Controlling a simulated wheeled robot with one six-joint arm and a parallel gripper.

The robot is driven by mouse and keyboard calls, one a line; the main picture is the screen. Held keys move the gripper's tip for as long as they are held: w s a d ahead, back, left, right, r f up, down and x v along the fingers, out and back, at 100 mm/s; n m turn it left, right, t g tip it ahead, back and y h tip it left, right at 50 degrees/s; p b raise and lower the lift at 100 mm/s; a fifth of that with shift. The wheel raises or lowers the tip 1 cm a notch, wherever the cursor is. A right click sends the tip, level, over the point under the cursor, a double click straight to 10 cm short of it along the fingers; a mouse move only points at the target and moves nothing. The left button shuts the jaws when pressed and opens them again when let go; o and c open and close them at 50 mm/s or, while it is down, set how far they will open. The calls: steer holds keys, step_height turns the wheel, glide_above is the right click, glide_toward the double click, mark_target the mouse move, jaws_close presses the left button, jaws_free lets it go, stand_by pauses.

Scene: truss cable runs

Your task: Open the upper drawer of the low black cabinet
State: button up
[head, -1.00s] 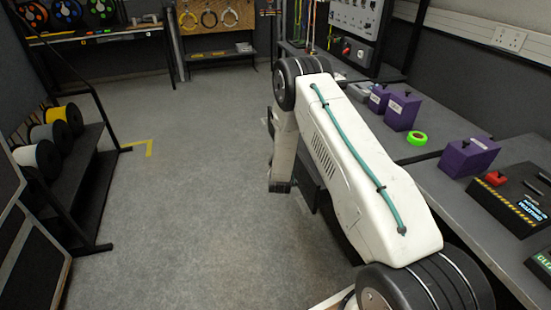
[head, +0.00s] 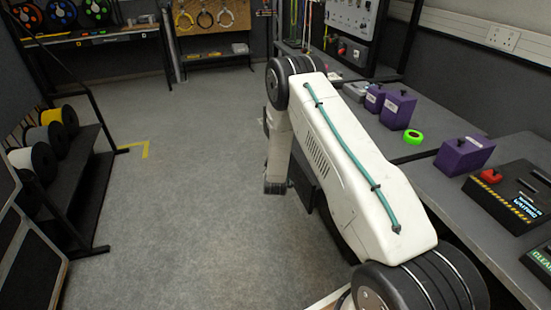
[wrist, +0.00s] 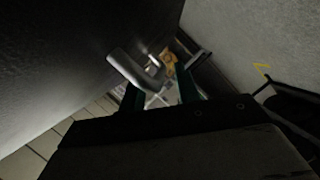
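The low black cabinet (head: 308,190) is under the bench on the right in the head view, mostly hidden behind my arm. In the wrist view its dark front (wrist: 70,60) fills the left side. A grey bar handle (wrist: 124,68) stands out from that front, close to my gripper (wrist: 160,92). The gripper's two teal-padded fingers are apart, with the handle's near end at or near the gap between them. I cannot tell whether they touch it. In the head view the gripper (head: 275,188) points down beside the cabinet, and its fingers are too small to read.
The bench (head: 415,170) along the right carries purple boxes (head: 465,155), green tape (head: 413,136) and a black control box (head: 515,195). A spool rack (head: 85,185) stands at the left. The grey floor (head: 180,210) between them is clear.

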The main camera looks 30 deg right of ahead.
steer(key=v, duration=0.7)
steer(key=shift+s, duration=0.1)
steer(key=s+a+r+m+g+y, duration=0.1)
steer(key=a+r+g+y, duration=0.2)
steer(key=r, duration=0.7)
steer(key=a+r+m+y, duration=0.15)
steer(key=a+r, duration=0.25)
steer(key=r, duration=0.6)
steer(key=s+a+r+g+y, duration=0.2)
steer(key=s+a+r, duration=0.2)
steer(key=s+r, duration=0.35)
steer(key=s+r+m+g, duration=0.1)
steer(key=s+r+g, duration=0.1)
steer(key=s, duration=1)
steer(key=s+a+r+m+g, duration=0.1)
steer(key=s+r+g, duration=0.2)
steer(key=s, duration=1)
steer(key=s+r+m+g, duration=0.1)
steer(key=s+r, duration=0.5)
steer(key=s, duration=0.6)
steer(key=shift+s+a+g+y, duration=0.2)
steer(key=shift+a+g+y, duration=0.2)
steer(key=shift+g, duration=0.3)
